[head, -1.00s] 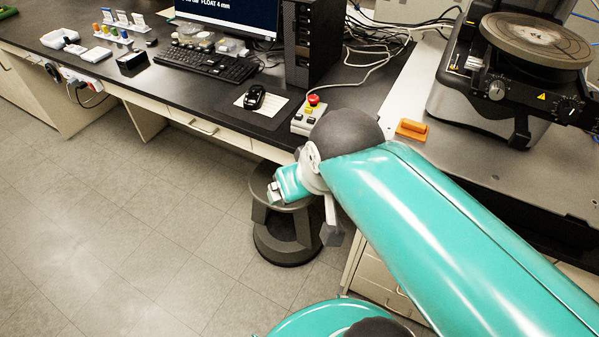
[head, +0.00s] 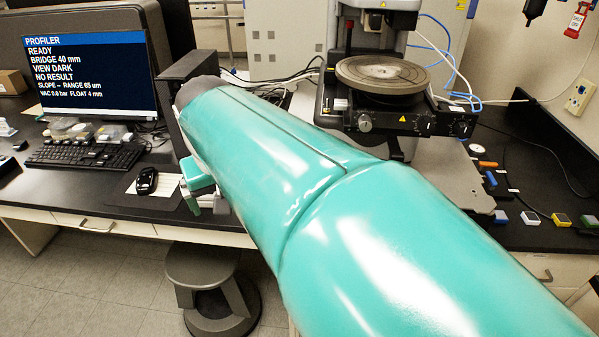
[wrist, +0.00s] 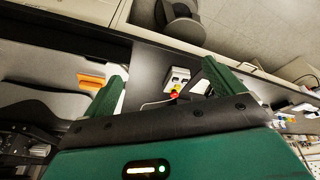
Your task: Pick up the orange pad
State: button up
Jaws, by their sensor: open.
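The orange pad (wrist: 92,80) shows in the wrist view at the left, on the grey surface just outside my left finger, which covers its right end. In the head view the place where it lay is hidden behind my arm. My gripper (wrist: 165,68) is open and empty, with its two green fingers wide apart. In the head view part of my gripper (head: 196,186) shows left of my arm, by the desk's front edge.
A control box (wrist: 178,76) with a red button lies between the fingers in the wrist view. The profiler with its round stage (head: 382,74) stands behind my arm. A smaller orange item (head: 487,163) and several coloured blocks lie right of it. A stool (head: 208,290) stands below the desk.

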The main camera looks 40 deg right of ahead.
jog(key=w+d+m+g+y, duration=0.3)
jog(key=d+m, duration=0.4)
jog(key=d, duration=1.9)
jog(key=shift+h, duration=0.7)
jog(key=f, duration=0.2)
jog(key=w+f, duration=0.1)
jog(key=f, duration=0.2)
jog(key=shift+w+f, duration=0.1)
jog(key=shift+f, duration=0.2)
jog(key=f, duration=0.5)
jog(key=shift+w+f, duration=0.2)
jog(key=shift+f, duration=0.15)
jog(key=c, duration=1.1)
jog(key=shift+c, duration=0.3)
jog(key=shift+r, duration=0.15)
